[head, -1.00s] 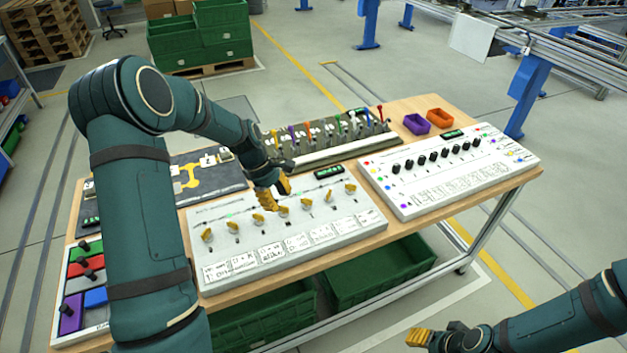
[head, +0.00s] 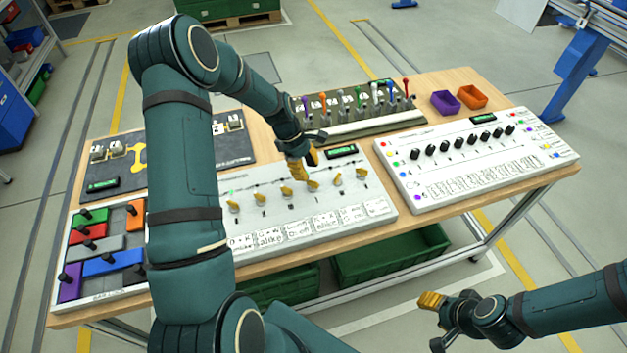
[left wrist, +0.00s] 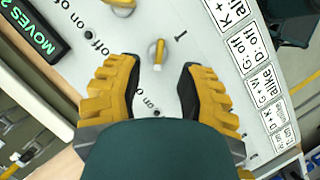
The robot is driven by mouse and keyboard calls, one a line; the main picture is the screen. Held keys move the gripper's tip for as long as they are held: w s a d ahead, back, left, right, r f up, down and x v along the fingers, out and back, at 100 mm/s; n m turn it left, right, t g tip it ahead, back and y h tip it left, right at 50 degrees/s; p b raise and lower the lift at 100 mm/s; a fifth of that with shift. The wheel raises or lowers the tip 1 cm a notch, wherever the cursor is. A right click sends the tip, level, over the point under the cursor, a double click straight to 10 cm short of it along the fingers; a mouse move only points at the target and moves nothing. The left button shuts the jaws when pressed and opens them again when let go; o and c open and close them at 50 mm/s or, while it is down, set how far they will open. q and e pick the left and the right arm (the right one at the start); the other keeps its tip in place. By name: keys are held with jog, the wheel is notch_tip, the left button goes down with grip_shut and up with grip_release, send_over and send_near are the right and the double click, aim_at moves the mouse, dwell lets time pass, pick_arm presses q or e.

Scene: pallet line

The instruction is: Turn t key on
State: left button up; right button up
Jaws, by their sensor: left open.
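The white key panel (head: 390,212) lies on the bench with a slanted row of small yellow keys, such as this one (head: 337,178) and this one (head: 286,192). I cannot read which key is t. My left gripper (head: 303,170) is over the row's right half, close to one key (head: 312,186). In the left wrist view its yellow fingers (left wrist: 157,95) are spread apart and empty. One yellow key (left wrist: 158,53) stands beyond the fingertips, between their lines; "on" and "off" marks are printed around. My right gripper (head: 432,300) is off the bench's front; its jaw opening is unclear.
A green "MOVES" display (left wrist: 32,28) and label cards (left wrist: 243,55) flank the keys. Behind stands a grey rack with coloured levers (head: 360,118). A white panel with black knobs (head: 480,165) is right; purple (head: 445,102) and orange (head: 472,96) bins are behind it.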

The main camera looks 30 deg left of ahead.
aim_at(313, 181)
pick_arm(q)
jog(key=shift+x, duration=2.6)
jog(key=shift+c, duration=0.3)
grip_shut()
